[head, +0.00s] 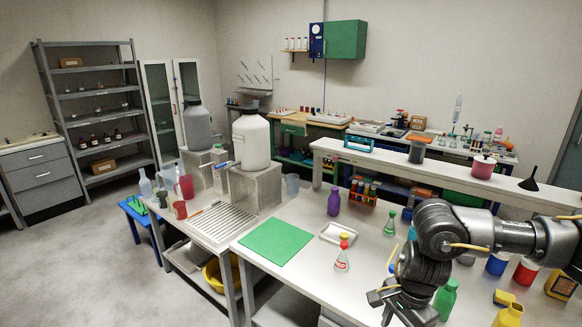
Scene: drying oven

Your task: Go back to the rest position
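My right arm comes in from the right edge over the white bench (310,262). My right gripper (388,300) hangs low at the bottom of the view, above the bench's front part. Its fingers are dark, small and partly cut off by the bottom edge, so I cannot tell whether they are open or shut. I see no object clearly held in it. My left gripper and arm are not in view. No drying oven can be made out.
A white tray (336,233) and a green mat (275,241) lie left. A raised shelf (450,170) runs behind.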

